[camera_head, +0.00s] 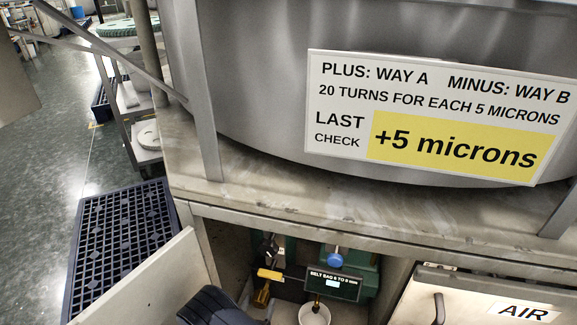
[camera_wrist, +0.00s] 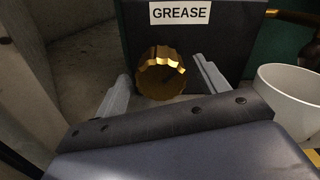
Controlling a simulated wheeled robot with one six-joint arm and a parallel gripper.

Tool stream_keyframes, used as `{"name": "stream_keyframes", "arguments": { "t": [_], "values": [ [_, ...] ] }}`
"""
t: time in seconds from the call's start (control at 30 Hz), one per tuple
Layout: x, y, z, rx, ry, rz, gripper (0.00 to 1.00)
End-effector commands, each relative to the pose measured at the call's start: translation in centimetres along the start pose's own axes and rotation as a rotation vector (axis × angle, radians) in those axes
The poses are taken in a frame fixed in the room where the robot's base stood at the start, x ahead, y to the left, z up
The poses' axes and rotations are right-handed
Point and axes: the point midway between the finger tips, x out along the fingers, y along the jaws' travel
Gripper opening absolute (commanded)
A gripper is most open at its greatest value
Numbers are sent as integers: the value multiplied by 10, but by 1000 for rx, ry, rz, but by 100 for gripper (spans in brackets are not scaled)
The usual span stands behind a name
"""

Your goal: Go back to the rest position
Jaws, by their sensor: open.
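My gripper (camera_wrist: 161,70) is open in the wrist view, its two grey fingers spread to either side of a ribbed brass knob (camera_wrist: 160,72). Gaps show between the fingers and the knob, and I see nothing held. The knob is on a dark box labelled GREASE (camera_wrist: 228,40). In the head view a dark part of my arm reaches into the opening under the bench at the bottom, and my fingertips cannot be made out there.
A white cup (camera_wrist: 288,95) stands close right of my gripper. The head view shows the bench edge (camera_head: 300,212) above the opening, an open pale panel (camera_head: 150,285) at left, a blue knob (camera_head: 335,257), and an AIR panel (camera_head: 470,300). A dark grid platform (camera_head: 118,240) lies on the floor.

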Motion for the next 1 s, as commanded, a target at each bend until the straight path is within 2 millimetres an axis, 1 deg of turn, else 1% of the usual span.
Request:
{"name": "stream_keyframes", "arguments": {
  "t": [0.03, 0.2, 0.4, 0.5, 0.7, 1.0],
  "values": [
    [-11, 0, 3, -1, -1, 4, 69],
    [-40, 0, 3, 1, -2, 4, 69],
    [-69, 0, 2, 4, -1, 2, 69],
    [-78, 0, 2, 4, -1, 1, 69],
    [-88, -1, 1, 4, 0, -1, 69],
    [-88, -1, 0, 5, 0, -2, 69]
  ]
}}
